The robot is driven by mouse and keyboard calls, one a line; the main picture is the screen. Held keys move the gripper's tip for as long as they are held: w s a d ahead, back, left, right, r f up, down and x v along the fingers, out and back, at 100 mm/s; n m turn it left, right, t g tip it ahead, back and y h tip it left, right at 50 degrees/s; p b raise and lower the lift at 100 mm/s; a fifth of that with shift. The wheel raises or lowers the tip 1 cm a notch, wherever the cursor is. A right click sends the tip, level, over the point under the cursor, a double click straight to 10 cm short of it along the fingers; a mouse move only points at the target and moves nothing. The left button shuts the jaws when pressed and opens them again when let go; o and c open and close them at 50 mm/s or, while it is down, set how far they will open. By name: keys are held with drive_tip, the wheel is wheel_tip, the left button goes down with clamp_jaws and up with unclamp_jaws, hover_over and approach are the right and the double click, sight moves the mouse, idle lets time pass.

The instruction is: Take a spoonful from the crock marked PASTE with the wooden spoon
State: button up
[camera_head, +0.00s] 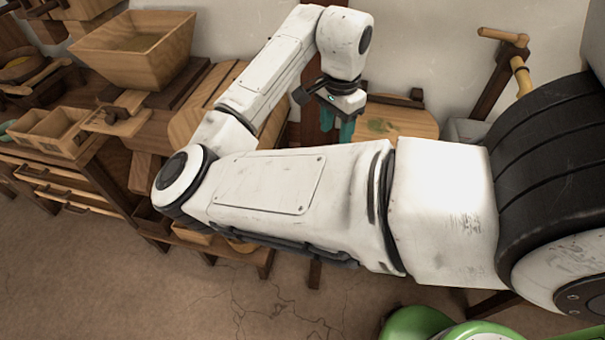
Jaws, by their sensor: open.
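My gripper (337,124) hangs from the end of my arm near the top middle, with its teal fingers pointing down. The fingers are apart with nothing seen between them. Behind them is a wooden surface (405,122) with a greenish patch. I see no crock marked PASTE and can read no label. A long wooden handle-like piece (42,77) lies by a round bowl (20,68) at the far left; I cannot tell whether it is the wooden spoon. My arm hides much of the middle.
A wooden hopper (135,45) stands on the bench at the upper left. A small divided wooden box (50,130) sits at the bench's front edge, above drawers (62,190). A wooden crank handle (503,38) rises at the upper right. The cracked floor is bare at the lower left.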

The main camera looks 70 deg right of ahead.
drive_tip(key=shift+w+a+f, duration=0.2)
drive_tip(key=shift+w, duration=0.1)
wheel_tip(320, 180, down, 10)
drive_tip(key=shift+f+p, duration=0.2)
drive_tip(key=shift+p, duration=0.2)
drive_tip(key=shift+d, duration=0.1)
clamp_jaws()
